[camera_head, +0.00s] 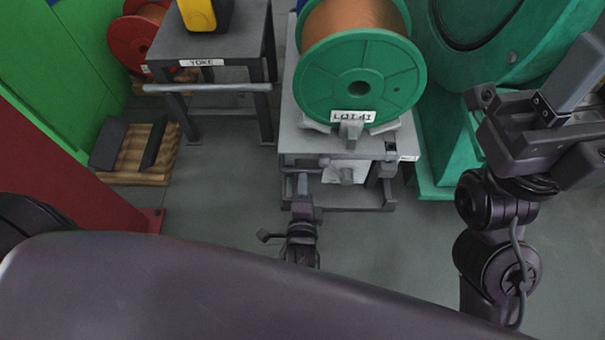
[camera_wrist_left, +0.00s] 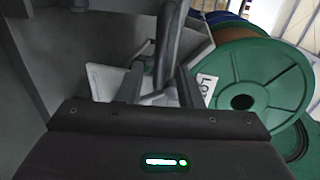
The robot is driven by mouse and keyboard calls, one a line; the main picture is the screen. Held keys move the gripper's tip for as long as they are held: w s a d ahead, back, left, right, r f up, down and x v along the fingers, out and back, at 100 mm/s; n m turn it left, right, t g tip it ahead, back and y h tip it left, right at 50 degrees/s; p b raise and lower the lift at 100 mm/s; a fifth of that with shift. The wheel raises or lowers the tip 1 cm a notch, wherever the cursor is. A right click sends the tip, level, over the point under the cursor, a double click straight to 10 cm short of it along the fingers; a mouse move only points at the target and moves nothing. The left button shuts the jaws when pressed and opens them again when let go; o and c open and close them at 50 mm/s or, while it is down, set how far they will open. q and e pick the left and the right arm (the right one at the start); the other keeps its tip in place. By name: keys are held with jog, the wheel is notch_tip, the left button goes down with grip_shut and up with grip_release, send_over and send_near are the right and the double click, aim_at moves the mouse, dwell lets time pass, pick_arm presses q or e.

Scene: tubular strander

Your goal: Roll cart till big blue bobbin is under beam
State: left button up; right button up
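A big bobbin with teal-green flanges and copper wire (camera_head: 356,82) sits upright on a grey cart (camera_head: 292,125). A white label is on its lower flange. Its flange also shows at the right of the left wrist view (camera_wrist_left: 268,85). My left gripper (camera_head: 303,185) is at the cart's front, close to a grey handle bar (camera_head: 335,166). Whether its fingers close around the bar cannot be told. Dark fingers (camera_wrist_left: 160,80) rise in the left wrist view. My right arm is at the right; its fingertips cannot be made out. The beam cannot be identified. A blue rim (camera_wrist_left: 228,18) shows behind the bobbin.
A grey table labelled YOKE (camera_head: 222,45) with a yellow object (camera_head: 198,14) stands left of the cart. A wooden pallet (camera_head: 140,150) and a red bobbin (camera_head: 130,42) are farther left. Green machinery (camera_head: 440,150) stands close on the cart's right. Floor in front is clear.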

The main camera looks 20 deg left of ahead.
aim_at(303, 170)
pick_arm(q)
jog(key=b+x, duration=0.2)
jog(key=x, duration=0.4)
grip_shut()
